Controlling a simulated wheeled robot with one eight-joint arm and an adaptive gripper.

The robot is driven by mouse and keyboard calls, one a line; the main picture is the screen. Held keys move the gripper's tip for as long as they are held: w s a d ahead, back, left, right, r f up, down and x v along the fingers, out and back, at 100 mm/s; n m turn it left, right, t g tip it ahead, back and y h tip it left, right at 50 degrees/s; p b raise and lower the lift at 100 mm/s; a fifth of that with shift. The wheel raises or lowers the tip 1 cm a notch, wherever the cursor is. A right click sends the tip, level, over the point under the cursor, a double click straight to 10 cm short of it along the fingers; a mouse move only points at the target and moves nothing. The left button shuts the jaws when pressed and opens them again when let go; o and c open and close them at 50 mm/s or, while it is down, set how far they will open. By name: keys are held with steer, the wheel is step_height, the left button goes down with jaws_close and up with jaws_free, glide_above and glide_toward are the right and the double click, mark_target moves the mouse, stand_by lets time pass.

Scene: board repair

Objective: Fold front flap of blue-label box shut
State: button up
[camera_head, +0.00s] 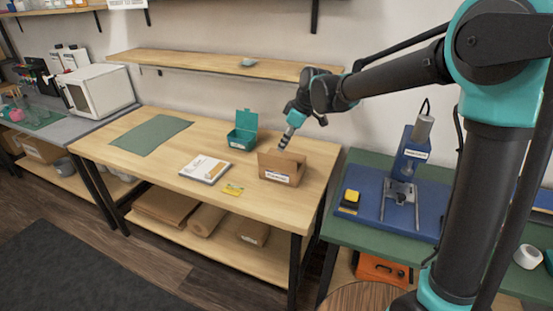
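A brown cardboard box (298,169) stands near the right end of the wooden workbench (120,150). Its front bears a small pale label (277,177); the label's colour and text are too small to tell surely. A front panel or flap (279,162) stands up at the front side, and part of the top edge is hidden by my arm's end. My gripper (284,142) points down and left, with its tip at or just above the box's upper edge. I cannot tell whether it touches the box, or whether its fingers are open.
A teal open-lidded box (243,136) stands behind and left of the cardboard box. A shelf (210,64) hangs above. A green table (385,235) with a blue press (412,150) stands right.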

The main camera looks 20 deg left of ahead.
mark_target(276, 158)
steer(key=x, duration=0.8)
steer(key=shift+a+f, duration=0.1)
steer(key=shift+f, duration=0.2)
steer(key=shift+c, duration=0.3)
jaws_close()
